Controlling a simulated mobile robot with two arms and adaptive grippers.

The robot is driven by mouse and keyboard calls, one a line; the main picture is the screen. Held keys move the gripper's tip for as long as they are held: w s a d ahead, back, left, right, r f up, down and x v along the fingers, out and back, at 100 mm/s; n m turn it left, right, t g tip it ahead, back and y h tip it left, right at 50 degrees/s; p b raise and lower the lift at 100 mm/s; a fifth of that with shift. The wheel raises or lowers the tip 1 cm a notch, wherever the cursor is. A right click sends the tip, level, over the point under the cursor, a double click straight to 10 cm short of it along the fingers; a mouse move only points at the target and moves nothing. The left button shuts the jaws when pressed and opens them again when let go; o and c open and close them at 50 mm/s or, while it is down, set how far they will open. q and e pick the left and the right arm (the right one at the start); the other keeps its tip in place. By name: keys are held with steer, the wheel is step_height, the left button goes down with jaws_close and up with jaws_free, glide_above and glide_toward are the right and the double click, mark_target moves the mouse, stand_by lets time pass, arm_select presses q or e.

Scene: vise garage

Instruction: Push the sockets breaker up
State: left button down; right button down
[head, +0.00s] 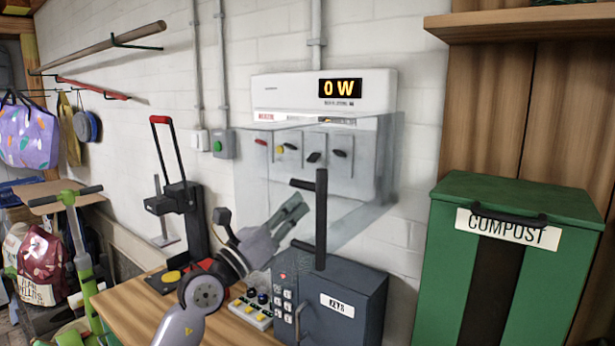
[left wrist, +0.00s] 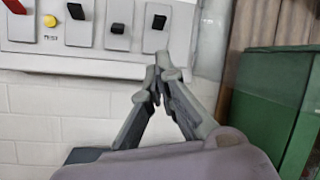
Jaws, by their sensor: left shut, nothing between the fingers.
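The breaker panel (head: 352,184) is on the white brick wall below a white unit whose display reads "0 W". It has a red lever (head: 261,142), a yellow button (head: 279,149) and three black levers; their labels are too small to read, so I cannot tell which is the sockets breaker. The middle black lever (left wrist: 118,28) sits lower than its two neighbours. A clear cover (head: 385,150) seems to stand out around the panel. My left gripper (head: 300,206) is shut and empty, below the panel. In the left wrist view its fingertips (left wrist: 158,76) are under the rightmost black lever (left wrist: 158,21), apart from it.
A black vertical handle (head: 321,220) stands close right of my left gripper. Below are a grey key box (head: 345,305) and a button box (head: 250,312) on the wooden bench (head: 140,305). A green compost bin (head: 560,240) is at the right.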

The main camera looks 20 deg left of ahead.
arm_select(q)
steer(key=w+a+r+m+g+y, duration=0.1)
steer(key=w+a+m+y, duration=0.1)
steer(key=w+a+y, duration=0.1)
steer(key=shift+w+a+r+y, duration=0.2)
steer(key=shift+w+a+y, duration=0.3)
steer(key=shift+a, duration=0.35)
steer(key=shift+w, duration=0.15)
steer(key=p+x, duration=0.4)
steer(key=x, duration=0.5)
steer(key=shift+w+d, duration=0.3)
steer(key=shift+w, duration=0.05)
steer(key=shift+f, duration=0.15)
